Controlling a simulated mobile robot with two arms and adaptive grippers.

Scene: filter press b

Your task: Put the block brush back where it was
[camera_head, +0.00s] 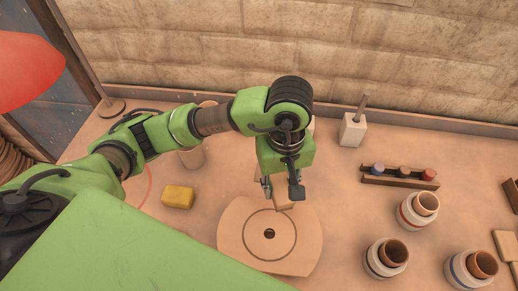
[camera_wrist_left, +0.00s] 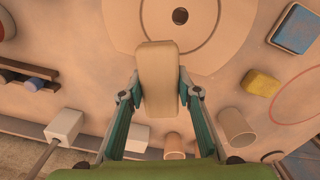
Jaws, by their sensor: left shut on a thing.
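The block brush (camera_head: 285,203), a beige rounded block, is held between the fingers of my left gripper (camera_head: 281,190). It shows large in the left wrist view (camera_wrist_left: 158,70), lengthwise between the two fingertips (camera_wrist_left: 160,95). Its underside and any bristles are hidden from both cameras. In the head view the brush is over the back edge of a pale round-sided board (camera_head: 236,243) with a dark ring and a centre hole. I cannot tell how high above the table it is. My right gripper is in neither view.
A yellow sponge (camera_head: 178,197) lies left of the board. A white block with an upright handle (camera_head: 352,133) stands at the back. A rack with coloured pieces (camera_head: 399,177) and several banded pots (camera_head: 386,258) are on the right. A blue-topped block (camera_wrist_left: 296,28) shows in the wrist view.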

